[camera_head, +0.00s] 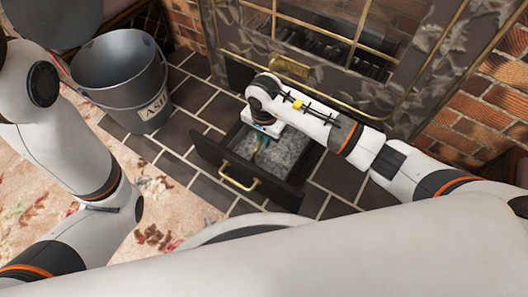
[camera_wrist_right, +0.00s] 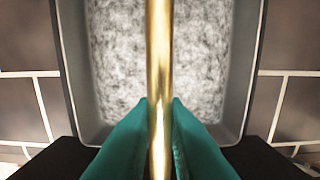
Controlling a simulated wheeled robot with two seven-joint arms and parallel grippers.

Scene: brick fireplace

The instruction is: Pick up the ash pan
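The ash pan (camera_head: 290,150) is a grey tray of pale ash inside a black drawer (camera_head: 290,190) pulled out on the dark tiles below the fireplace. In the right wrist view, the pan's grey wall (camera_wrist_right: 250,60) surrounds the ash. A brass bar handle (camera_wrist_right: 159,50) runs over the ash. My right gripper (camera_head: 260,148) reaches down over the pan. Its green fingers (camera_wrist_right: 160,135) are on both sides of the bar and appear closed against it. The pan looks level in the drawer. My left gripper is not in view; only its arm shows at left.
A grey metal ash bucket (camera_head: 118,75) stands open at the left on the tiles. The fireplace (camera_head: 330,45) with a brass-barred screen rises behind the drawer. A brass pull (camera_head: 240,182) sticks out from the drawer front. A floral rug (camera_head: 165,200) lies at front left.

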